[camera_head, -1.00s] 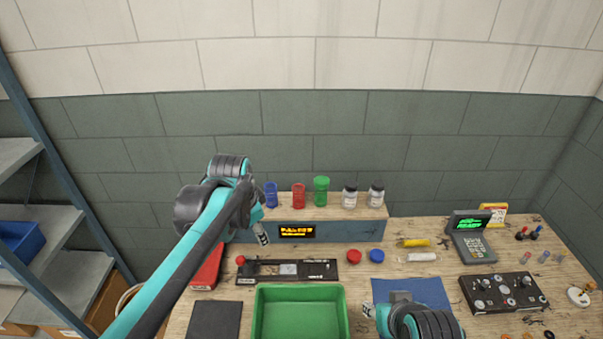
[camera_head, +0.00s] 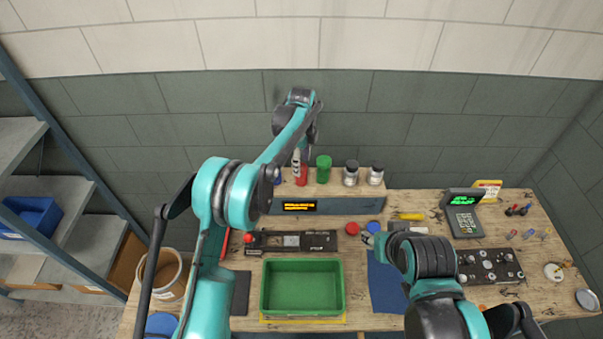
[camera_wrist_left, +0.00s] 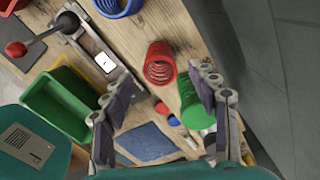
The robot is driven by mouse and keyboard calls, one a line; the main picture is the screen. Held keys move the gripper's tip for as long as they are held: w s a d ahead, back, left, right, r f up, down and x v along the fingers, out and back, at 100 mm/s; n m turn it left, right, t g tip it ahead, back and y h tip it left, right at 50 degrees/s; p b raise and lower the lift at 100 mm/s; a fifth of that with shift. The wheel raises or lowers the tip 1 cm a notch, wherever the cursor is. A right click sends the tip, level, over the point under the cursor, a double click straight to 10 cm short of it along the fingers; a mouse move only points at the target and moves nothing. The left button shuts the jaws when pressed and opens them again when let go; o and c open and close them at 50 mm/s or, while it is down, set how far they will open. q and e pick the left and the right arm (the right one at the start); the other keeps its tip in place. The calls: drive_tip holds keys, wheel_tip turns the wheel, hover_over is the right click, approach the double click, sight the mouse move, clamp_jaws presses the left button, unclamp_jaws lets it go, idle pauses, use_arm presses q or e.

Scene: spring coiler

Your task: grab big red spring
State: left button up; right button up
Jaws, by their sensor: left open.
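The big red spring (camera_head: 302,180) stands on the raised shelf, between the blue spring and the green spring. My left gripper (camera_head: 297,158) is above it in the head view and hides its upper part. In the left wrist view the red spring (camera_wrist_left: 159,62) shows as open coils, just ahead of the gap between the fingers of my left gripper (camera_wrist_left: 162,92), which are spread and empty. My right gripper (camera_head: 367,240) is low over the bench near the blue button; its fingers are too small to read.
The green spring (camera_head: 323,170) stands close to the right of the red one. The blue spring (camera_wrist_left: 118,6) is on the other side, mostly hidden by my arm in the head view. Two jars (camera_head: 350,174) stand farther right. A green tray (camera_head: 303,288) lies in front.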

use_arm(q)
wheel_tip(320, 180, down, 5)
drive_tip(key=shift+a+r, duration=0.1)
drive_tip(key=c, duration=1.3)
drive_tip(key=shift+c, duration=0.2)
